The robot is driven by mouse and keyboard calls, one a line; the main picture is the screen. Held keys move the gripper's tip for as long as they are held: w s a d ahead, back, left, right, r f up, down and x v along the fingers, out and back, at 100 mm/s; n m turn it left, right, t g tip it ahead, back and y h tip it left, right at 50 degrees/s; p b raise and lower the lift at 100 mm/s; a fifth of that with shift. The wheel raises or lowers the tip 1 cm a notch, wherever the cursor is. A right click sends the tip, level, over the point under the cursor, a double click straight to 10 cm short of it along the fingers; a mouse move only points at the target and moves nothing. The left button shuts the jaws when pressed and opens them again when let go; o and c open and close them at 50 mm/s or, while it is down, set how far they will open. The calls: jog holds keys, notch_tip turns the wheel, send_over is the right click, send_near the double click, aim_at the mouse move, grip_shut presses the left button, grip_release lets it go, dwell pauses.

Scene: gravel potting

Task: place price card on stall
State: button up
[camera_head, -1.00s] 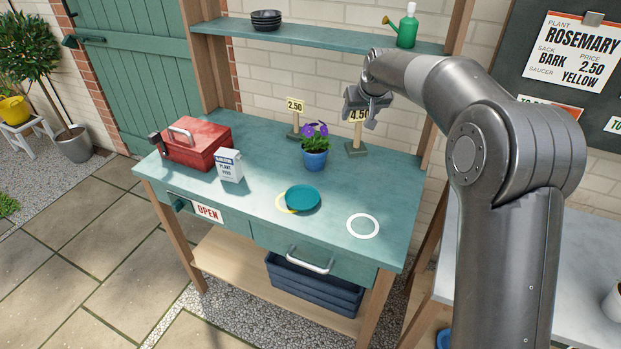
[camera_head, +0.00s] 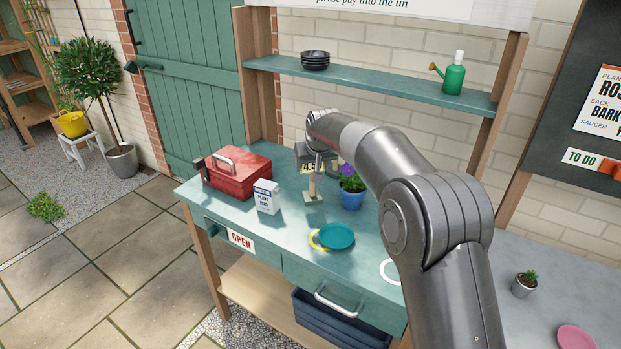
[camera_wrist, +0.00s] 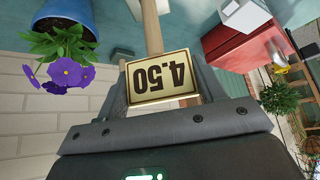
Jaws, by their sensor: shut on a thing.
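The price card (camera_head: 309,168) reads 4.50 and has a wooden post and a square base (camera_head: 313,198). My gripper (camera_head: 318,162) is shut on it from above; in the wrist view the card (camera_wrist: 160,76) shows upside down between the fingers. The base is over the teal stall top (camera_head: 262,228), between the red box and the potted flower; I cannot tell whether it touches. The second card, reading 2.50 earlier, is not clearly visible now, probably behind my gripper.
A purple flower in a blue pot (camera_head: 351,199) stands close on the right. A red metal box (camera_head: 236,175) and a white plant food box (camera_head: 266,197) are on the left. A teal saucer (camera_head: 337,236) lies in front. A shelf (camera_head: 380,84) runs above.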

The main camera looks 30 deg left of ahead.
aim_at(310, 173)
jog(key=shift+s+a+f, duration=0.1)
jog(key=shift+a+f, duration=0.15)
jog(key=shift+f, duration=0.95)
jog(key=shift+a+f, duration=0.25)
jog(key=shift+f, duration=1.05)
jog(key=o, duration=1.5)
jog(key=shift+c, duration=0.2)
jog(key=shift+s+d+r, duration=0.1)
jog(key=shift+r, duration=0.4)
jog(key=v, duration=1.1)
jog(key=shift+d, duration=0.15)
